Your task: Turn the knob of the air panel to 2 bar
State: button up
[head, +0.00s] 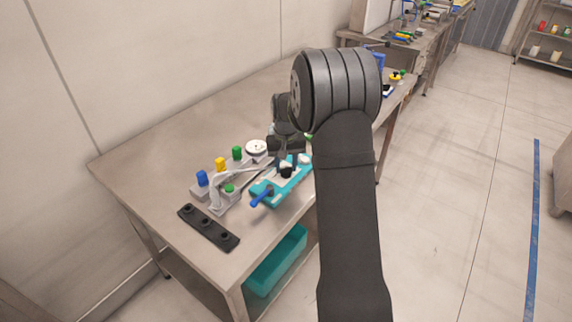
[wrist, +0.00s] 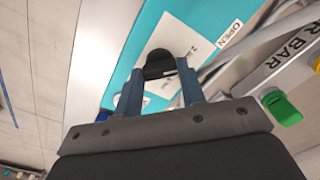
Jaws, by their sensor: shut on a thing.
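The air panel (head: 266,188) is a teal board with white labels on the table, near its front edge. In the wrist view its teal surface (wrist: 202,14) fills the upper middle, with a label reading OPEN. A black knob (wrist: 158,62) stands on a white label between my fingertips. My gripper (wrist: 159,74) is shut on this knob, with one finger on each side. In the head view my gripper (head: 287,168) reaches down onto the panel, and my arm hides part of it. The knob's scale marks are too small to read.
A blue handle (head: 262,197) sticks out at the panel's front. Left of it stand a grey block with blue (head: 202,178), yellow (head: 220,164) and green caps, and a white disc (head: 256,147). A black strip (head: 208,227) lies near the front edge. The table's back left is clear.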

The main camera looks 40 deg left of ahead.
aim_at(286, 168)
jog(key=o, duration=1)
notch_tip(286, 168, up, 17)
jog(key=shift+r, duration=0.2)
jog(key=shift+f, duration=0.15)
notch_tip(286, 168, down, 17)
jog(key=shift+f, duration=0.1)
dwell(0.7)
